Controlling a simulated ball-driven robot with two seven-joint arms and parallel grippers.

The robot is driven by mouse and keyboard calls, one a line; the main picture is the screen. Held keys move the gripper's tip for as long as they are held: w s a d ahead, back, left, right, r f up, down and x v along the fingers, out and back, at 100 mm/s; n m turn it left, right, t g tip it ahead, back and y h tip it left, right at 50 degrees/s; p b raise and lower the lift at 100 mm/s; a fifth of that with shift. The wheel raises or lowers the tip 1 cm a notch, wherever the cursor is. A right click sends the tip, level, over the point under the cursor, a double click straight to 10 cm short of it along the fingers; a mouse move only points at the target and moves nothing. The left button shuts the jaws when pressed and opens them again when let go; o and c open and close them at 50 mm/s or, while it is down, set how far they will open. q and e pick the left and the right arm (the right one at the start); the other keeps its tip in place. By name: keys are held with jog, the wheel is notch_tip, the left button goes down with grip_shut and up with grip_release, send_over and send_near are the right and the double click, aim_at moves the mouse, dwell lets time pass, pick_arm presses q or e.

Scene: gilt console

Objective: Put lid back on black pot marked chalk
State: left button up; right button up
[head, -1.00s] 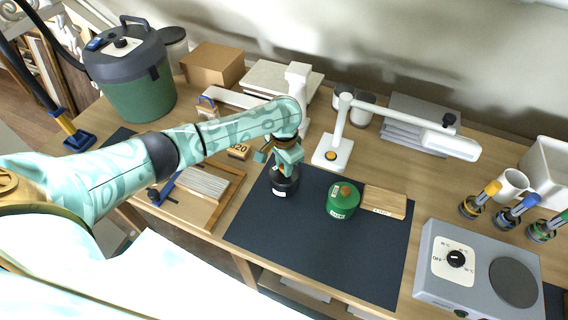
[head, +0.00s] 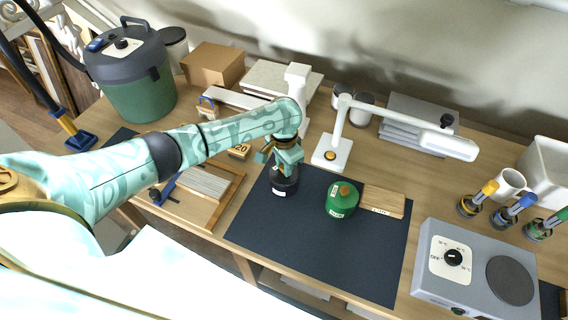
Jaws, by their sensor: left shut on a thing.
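The black pot (head: 284,189) with a small white label stands on the dark mat (head: 300,243), near its back left corner. The label is too small to read. My left gripper (head: 281,168) is directly above the pot, pointing down, and is shut on the lid, which the fingers mostly hide. The lid is at the pot's mouth; I cannot tell whether it is fully seated. A green pot (head: 341,203) with its own lid and orange-brown knob stands to the right on the mat. My right gripper is not in view.
A wooden block (head: 384,201) lies right of the green pot. A white desk lamp (head: 333,150) stands behind the mat. A grey hot plate (head: 475,268) is at the right, and a wooden tray (head: 226,192) at the left. The mat's front is clear.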

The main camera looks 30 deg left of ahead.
pick_arm(q)
jog(key=shift+f+p, duration=0.15)
jog(key=shift+p, duration=0.7)
dwell(0.7)
dwell(0.4)
jog(key=o, duration=1.5)
notch_tip(320, 180, up, 7)
jog(key=p, duration=0.8)
jog(key=shift+p, duration=0.3)
jog(key=shift+c, duration=0.2)
grip_shut()
